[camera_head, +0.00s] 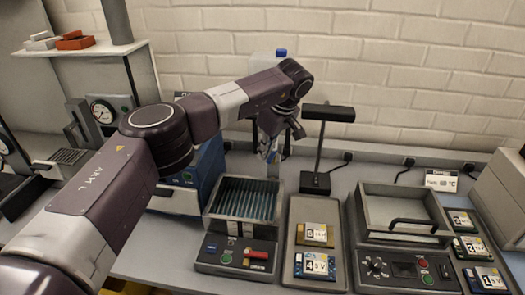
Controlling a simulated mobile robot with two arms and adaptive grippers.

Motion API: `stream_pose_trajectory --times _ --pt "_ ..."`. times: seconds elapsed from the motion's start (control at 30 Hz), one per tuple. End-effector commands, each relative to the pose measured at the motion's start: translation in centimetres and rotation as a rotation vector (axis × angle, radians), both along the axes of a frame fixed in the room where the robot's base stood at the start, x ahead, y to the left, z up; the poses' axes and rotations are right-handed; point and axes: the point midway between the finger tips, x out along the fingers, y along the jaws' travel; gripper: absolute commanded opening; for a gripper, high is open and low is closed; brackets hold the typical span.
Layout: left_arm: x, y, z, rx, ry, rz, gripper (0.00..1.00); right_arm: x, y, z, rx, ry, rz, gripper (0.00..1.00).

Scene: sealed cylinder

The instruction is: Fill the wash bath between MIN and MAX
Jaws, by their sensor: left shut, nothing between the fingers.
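An open metal bath (211,207) stands on the bench at the middle, with a blue ribbed-looking inside and a control panel in front. Its liquid level and any MIN or MAX marks are too small to read. A pale bottle with a blue cap (281,52) stands behind my left arm, which hides most of it. My left gripper (269,152) points down just behind the bath's back edge. It looks shut and empty, though its fingertips are small and partly blurred against the background. My right gripper is not in view.
A grey tray with boards (301,258) lies right of the bath. A lidded unit with a handle (408,219) is farther right, beside several numbered boards (487,280). A black lamp stand (318,150) rises behind the tray. A blue box (205,172) is left of the bath.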

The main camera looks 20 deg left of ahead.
Motion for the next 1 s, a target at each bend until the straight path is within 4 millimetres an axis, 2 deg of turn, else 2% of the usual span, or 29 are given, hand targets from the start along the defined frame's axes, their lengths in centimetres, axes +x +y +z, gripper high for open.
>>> stream_pose_trajectory --times 0.43,1.0 --pt "1.5 -0.3 0.1 -0.001 0.0 0.0 0.0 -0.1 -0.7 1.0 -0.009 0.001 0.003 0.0" --pt "1.4 0.1 0.1 0.0 0.0 -0.002 0.0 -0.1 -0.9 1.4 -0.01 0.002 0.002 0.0"
